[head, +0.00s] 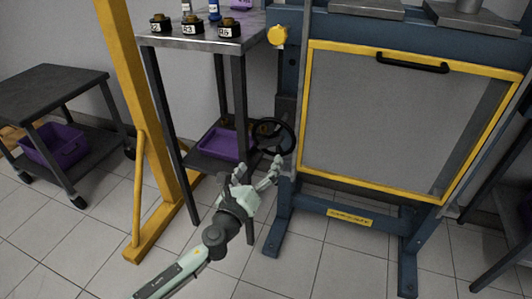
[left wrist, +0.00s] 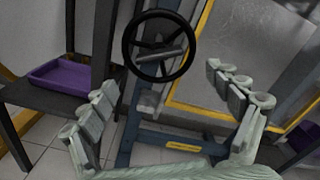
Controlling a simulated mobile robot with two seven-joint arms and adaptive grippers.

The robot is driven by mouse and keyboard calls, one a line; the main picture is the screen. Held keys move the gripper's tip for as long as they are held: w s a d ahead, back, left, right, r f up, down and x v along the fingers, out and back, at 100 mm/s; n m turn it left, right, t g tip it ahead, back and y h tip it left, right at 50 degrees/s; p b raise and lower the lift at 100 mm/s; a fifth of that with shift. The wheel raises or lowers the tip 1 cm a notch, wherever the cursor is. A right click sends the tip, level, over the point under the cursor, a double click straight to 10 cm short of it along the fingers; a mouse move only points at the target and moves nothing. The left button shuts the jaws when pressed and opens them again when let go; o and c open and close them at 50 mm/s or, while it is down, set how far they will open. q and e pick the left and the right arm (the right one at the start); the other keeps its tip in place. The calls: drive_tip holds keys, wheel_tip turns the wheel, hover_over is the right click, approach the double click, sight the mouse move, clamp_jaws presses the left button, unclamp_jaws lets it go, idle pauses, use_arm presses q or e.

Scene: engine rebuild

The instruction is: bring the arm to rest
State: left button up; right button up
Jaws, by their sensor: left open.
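My left gripper (head: 257,177) is open and empty in the head view, its arm reaching in from the bottom. Its two fingers also show in the left wrist view (left wrist: 170,105), spread wide with nothing between them. A black handwheel (head: 290,134) on the side of the blue press is just beyond and above the fingertips in the head view. The handwheel also shows in the left wrist view (left wrist: 131,54), past the fingers, and none of them is around it. My right gripper is not in view.
The blue press frame (head: 410,225) has a yellow-edged guard panel (head: 370,125) with a black handle. A metal table (head: 190,40) holds several labelled black pots, with a purple tray (head: 222,143) below. A yellow post (head: 143,100) and dark cart (head: 50,90) stand left. Tiled floor is clear in front.

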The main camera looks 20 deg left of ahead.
use_arm(q)
drive_tip(key=shift+s, duration=1.2)
drive_tip(key=s+a+f+n+g+y, duration=0.65)
drive_tip(key=s+a+f+n, duration=0.35)
drive_tip(key=n, duration=0.7)
drive_tip(key=s+d+f+n+g+h, duration=0.2)
drive_tip(key=s+f+n+g+h, duration=0.2)
drive_tip(key=s+f+n+g, duration=0.4)
drive_tip(key=s+f+n, duration=0.3)
drive_tip(key=s+f, duration=0.1)
drive_tip(key=s, duration=0.3)
drive_tip(key=shift+s+d+n, duration=0.3)
drive_tip(key=shift+d+n, duration=0.1)
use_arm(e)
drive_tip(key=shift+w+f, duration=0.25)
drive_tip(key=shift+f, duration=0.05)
use_arm(q)
drive_tip(key=shift+f+g+h, duration=0.1)
drive_tip(key=shift+g+h, duration=0.15)
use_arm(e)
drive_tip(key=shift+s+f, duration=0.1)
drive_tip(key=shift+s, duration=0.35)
